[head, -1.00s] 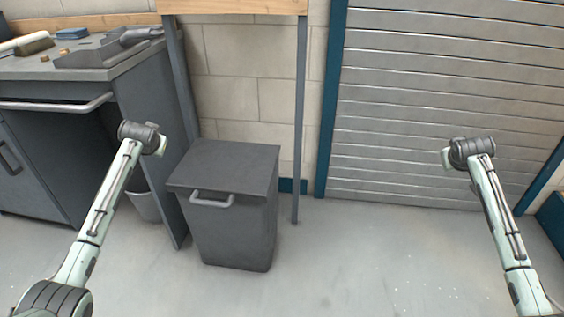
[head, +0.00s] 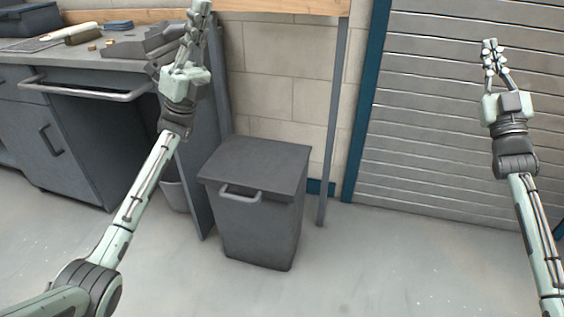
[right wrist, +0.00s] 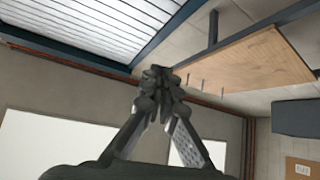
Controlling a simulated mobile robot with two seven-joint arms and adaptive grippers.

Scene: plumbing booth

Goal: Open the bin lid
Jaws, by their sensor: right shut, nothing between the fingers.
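The dark grey bin (head: 258,230) stands on the floor in the middle of the head view. Its flat lid (head: 258,162) lies shut on top, with a grey handle (head: 240,195) at its front edge. My left gripper (head: 201,12) points up beside the workbench, above and to the left of the bin; its fingers are seen too edge-on to tell open from shut. My right gripper (head: 490,46) points up in front of the shutter, far right of the bin. It is shut and empty, and its fingertips meet in the right wrist view (right wrist: 158,80).
A workbench (head: 70,60) with a rail handle (head: 85,88) and tools on top stands at the left, close to the bin. A grey post (head: 333,120) stands behind the bin at its right. The slatted shutter (head: 440,130) fills the back right. The floor (head: 370,265) right of the bin is clear.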

